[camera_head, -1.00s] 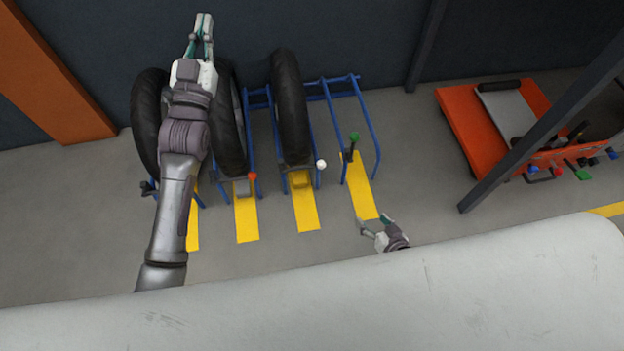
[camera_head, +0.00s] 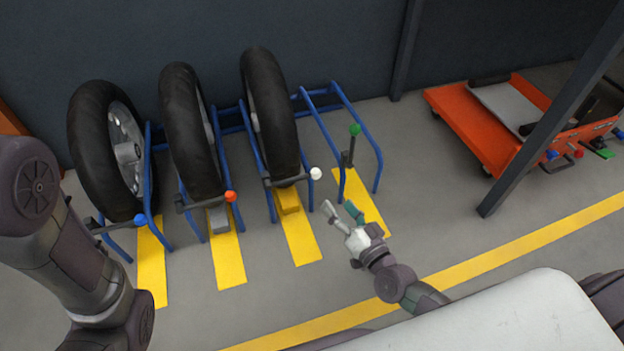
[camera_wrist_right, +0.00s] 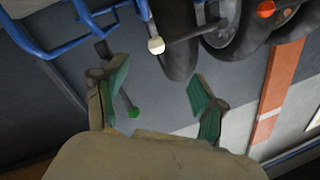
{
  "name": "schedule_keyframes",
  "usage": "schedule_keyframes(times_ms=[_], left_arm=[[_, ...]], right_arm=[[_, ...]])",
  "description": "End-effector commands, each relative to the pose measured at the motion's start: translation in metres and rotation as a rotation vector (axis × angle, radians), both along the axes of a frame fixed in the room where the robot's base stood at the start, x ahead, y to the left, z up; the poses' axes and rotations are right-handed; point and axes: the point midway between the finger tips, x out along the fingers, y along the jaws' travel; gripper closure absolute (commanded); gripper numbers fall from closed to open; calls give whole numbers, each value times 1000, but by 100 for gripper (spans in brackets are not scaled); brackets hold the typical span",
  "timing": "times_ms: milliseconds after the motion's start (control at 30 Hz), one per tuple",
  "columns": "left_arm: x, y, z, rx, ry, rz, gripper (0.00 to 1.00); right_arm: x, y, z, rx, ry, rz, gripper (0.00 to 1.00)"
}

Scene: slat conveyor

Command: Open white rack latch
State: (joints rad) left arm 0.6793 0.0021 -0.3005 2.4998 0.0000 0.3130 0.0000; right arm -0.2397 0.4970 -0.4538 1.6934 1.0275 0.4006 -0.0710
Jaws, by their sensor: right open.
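The white rack latch is a dark bar with a white ball knob (camera_head: 316,174), lying across the front of the third rack bay below a tyre (camera_head: 270,115). The white knob also shows in the right wrist view (camera_wrist_right: 156,45), above and between the fingers. My right gripper (camera_head: 340,207) is open and empty, just below and right of the white knob, apart from it. In the right wrist view its two green-padded fingers (camera_wrist_right: 160,90) are spread wide. Only links of my left arm show at the left edge; its gripper is out of the picture.
A green-knobbed latch (camera_head: 354,130) stands upright at the empty right bay. Red (camera_head: 230,196) and blue (camera_head: 140,219) knobs lie across the bays with tyres to the left. A dark post (camera_head: 545,115) and an orange cart (camera_head: 480,130) stand right. Floor in front is clear.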

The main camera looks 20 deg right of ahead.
Motion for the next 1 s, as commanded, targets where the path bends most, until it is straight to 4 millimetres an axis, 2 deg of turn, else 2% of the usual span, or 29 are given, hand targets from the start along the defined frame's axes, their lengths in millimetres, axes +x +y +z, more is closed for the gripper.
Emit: schedule_keyframes(times_ms=[67,300,500,700,1000], left_arm=[[-6,0,-5,0,-17,0,100],[-4,0,-26,1,-11,1,100],[-4,0,-36,1,-10,1,100],[-4,0,-40,1,-11,1,100],[-4,-1,-40,2,-11,1,100]], right_arm=[[15,4,-2,4,-6,-1,29],[66,16,-3,3,-5,-1,29],[100,24,-2,2,-3,-1,29],[117,28,0,1,-1,-1,29],[120,28,0,-1,1,1,29]])
